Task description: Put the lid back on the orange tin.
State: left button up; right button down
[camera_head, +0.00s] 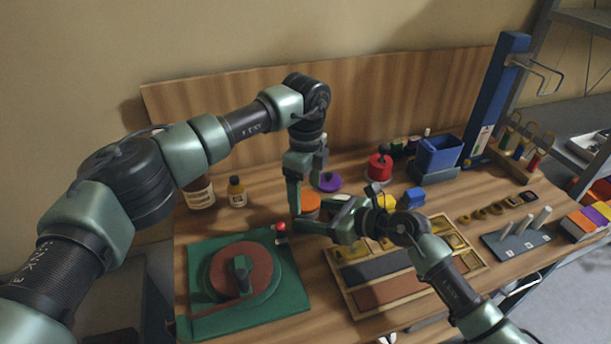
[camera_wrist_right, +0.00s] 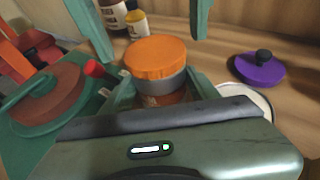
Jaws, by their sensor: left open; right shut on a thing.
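The orange tin (camera_wrist_right: 165,97) stands upright on the table, its lower body partly hidden by my right gripper. A flat orange disc, the lid (camera_wrist_right: 155,57), lies level on top above a grey band; I cannot tell whether it is fully seated. In the head view the orange lid (camera_head: 311,203) shows between the two grippers. My right gripper (camera_head: 312,217) comes in from the right and is shut around the tin's side, one finger on each side. My left gripper (camera_head: 307,188) points down above the lid, open, its fingers (camera_wrist_right: 150,42) apart on either side and apparently empty.
A purple knobbed lid (camera_wrist_right: 260,68) lies to the right. A green board with a red disc (camera_head: 250,258) is at the front left, near a small red-topped item (camera_head: 281,230). Bottles (camera_head: 236,192) stand behind left. A compartment tray (camera_head: 350,275) lies under my right arm.

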pick_arm(q)
jog(key=shift+f, duration=0.7)
